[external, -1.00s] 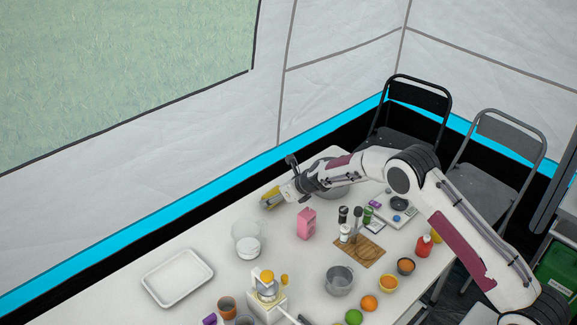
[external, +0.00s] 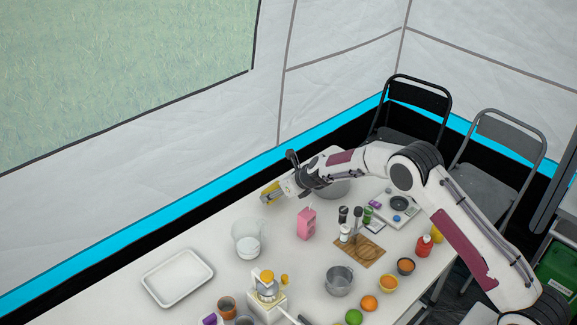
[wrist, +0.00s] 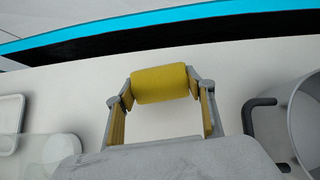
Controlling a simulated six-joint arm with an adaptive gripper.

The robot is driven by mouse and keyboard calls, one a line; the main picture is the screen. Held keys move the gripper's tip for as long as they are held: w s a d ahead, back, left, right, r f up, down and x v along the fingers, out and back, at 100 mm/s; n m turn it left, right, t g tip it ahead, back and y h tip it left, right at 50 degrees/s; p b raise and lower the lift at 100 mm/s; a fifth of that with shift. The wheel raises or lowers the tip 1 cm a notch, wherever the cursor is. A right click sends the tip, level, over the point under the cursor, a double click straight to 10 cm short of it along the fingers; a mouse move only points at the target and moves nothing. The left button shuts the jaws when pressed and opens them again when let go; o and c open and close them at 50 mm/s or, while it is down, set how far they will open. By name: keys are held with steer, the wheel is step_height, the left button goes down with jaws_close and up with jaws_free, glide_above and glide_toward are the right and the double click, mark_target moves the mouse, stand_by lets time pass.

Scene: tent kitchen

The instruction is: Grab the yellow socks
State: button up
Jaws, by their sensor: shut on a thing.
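The yellow socks (wrist: 160,84) show in the wrist view as a rolled yellow bundle between the fingertips of my gripper (wrist: 160,92). The gripper is shut on the bundle, with a finger at each end of it. In the external view my gripper (external: 271,194) is at the far edge of the white table, and the yellow there is small and partly merged with the fingers. I cannot tell in that view how high the bundle is above the table.
A large metal pot (external: 333,188) stands to the right of my gripper, its handle near it in the wrist view. A pink carton (external: 307,223), a clear bowl (external: 246,232) and a white tray (external: 177,278) stand nearer.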

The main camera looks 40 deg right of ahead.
mark_target(275, 188)
step_height(275, 188, up, 26)
stand_by(0.8)
